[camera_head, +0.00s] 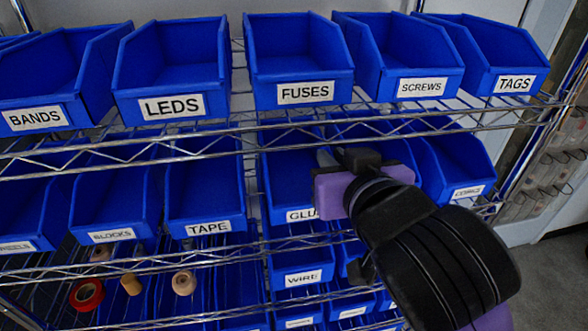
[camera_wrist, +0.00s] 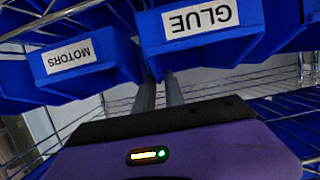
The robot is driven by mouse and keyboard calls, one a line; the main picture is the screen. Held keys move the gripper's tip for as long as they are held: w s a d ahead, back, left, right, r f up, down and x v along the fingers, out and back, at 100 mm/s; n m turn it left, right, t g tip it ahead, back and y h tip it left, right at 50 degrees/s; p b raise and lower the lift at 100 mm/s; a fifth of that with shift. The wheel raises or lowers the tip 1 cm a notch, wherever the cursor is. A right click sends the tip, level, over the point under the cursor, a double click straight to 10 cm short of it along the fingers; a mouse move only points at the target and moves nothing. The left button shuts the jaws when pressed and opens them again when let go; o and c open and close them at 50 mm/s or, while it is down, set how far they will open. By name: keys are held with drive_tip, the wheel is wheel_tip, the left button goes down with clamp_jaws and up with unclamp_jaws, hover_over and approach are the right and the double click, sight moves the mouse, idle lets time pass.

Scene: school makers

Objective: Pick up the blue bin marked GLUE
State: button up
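The blue GLUE bin (camera_head: 285,182) stands on the middle wire shelf in the head view, right of the TAPE bin. My gripper (camera_head: 325,157) is at its right side and hides part of the label. In the wrist view the GLUE bin (camera_wrist: 238,38) is upside down at the top. My gripper's two grey fingers (camera_wrist: 160,88) are close together with a narrow gap. They reach up to the corner of the GLUE bin beside the MOTORS bin. The fingertips are hidden there, so whether they are shut on the bin wall is unclear.
The TAPE bin (camera_head: 207,190) is close on the left. The MOTORS bin (camera_wrist: 72,75) is the neighbour on the other side. The shelf above holds the FUSES bin (camera_head: 297,65) and others, with its wire edge low over the GLUE bin. The WIRE bin (camera_head: 300,268) is below.

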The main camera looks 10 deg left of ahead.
drive_tip(key=shift+f+p+x, duration=0.15)
drive_tip(key=shift+p+x, duration=0.15)
drive_tip(key=shift+x, duration=1.1)
drive_tip(key=shift+f+p+x, duration=0.15)
drive_tip(key=shift+p+x, duration=0.1)
drive_tip(key=shift+x, duration=1.15)
drive_tip(key=shift+d, duration=0.15)
clamp_jaws()
drive_tip(key=shift+r, duration=0.3)
drive_tip(key=shift+r+p, duration=0.5)
drive_tip(key=shift+p, duration=0.25)
